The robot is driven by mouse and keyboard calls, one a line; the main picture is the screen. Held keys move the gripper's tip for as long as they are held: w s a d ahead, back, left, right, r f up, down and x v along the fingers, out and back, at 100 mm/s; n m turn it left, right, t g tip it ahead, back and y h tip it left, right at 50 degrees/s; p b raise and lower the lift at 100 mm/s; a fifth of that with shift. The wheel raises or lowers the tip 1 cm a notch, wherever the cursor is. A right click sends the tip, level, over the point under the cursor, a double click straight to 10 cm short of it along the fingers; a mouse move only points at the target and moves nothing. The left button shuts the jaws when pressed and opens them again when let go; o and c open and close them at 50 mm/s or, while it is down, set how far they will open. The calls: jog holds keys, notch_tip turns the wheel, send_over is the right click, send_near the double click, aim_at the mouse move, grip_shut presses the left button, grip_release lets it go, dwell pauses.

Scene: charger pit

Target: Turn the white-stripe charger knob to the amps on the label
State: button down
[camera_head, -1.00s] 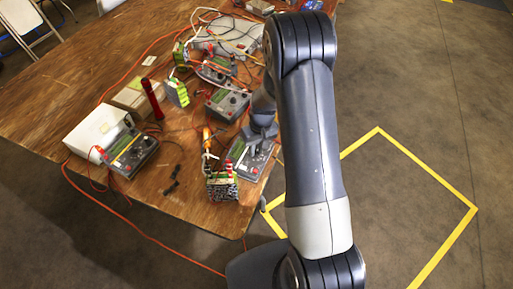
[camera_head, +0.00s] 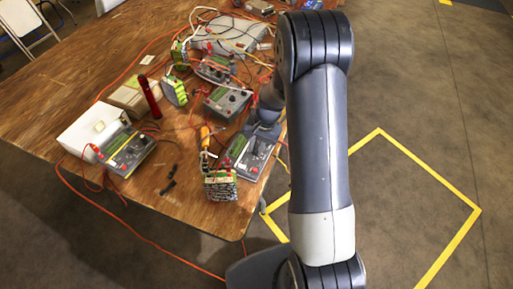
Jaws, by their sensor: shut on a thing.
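The charger under my gripper (camera_head: 262,134) is a grey box (camera_head: 250,160) with a green display, near the table's right edge. My gripper reaches down onto its upper right part and is shut on what appears to be its knob. The fingers hide the knob, so its pointer and setting cannot be read. Another charger (camera_head: 228,101) stands just behind, a third (camera_head: 214,68) farther back, and one (camera_head: 129,151) at the left. A white stripe and the amps label are too small to make out.
A battery pack (camera_head: 220,186) stands close to the left front of the gripped charger. Red and orange cables run between the chargers. A red cylinder (camera_head: 151,100) stands upright beside a white box (camera_head: 93,132). Bare wooden table (camera_head: 75,75) lies at the left.

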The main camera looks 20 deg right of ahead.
jog(key=m, duration=0.4)
jog(key=shift+m+y, duration=0.3)
jog(key=shift+m, duration=0.1)
jog(key=shift+m+t, duration=0.5)
jog(key=shift+m, duration=1.7)
jog(key=c, duration=1.3)
grip_release()
jog(key=shift+s, duration=0.1)
jog(key=w+v, duration=0.1)
jog(key=v, duration=0.9)
jog(key=shift+s+d+r, duration=0.25)
jog(key=shift+s+r, duration=0.15)
jog(key=shift+s, duration=0.1)
jog(key=shift+f, duration=0.1)
jog(key=x, duration=1)
jog(key=shift+a+f, duration=0.2)
jog(key=shift+f, duration=0.1)
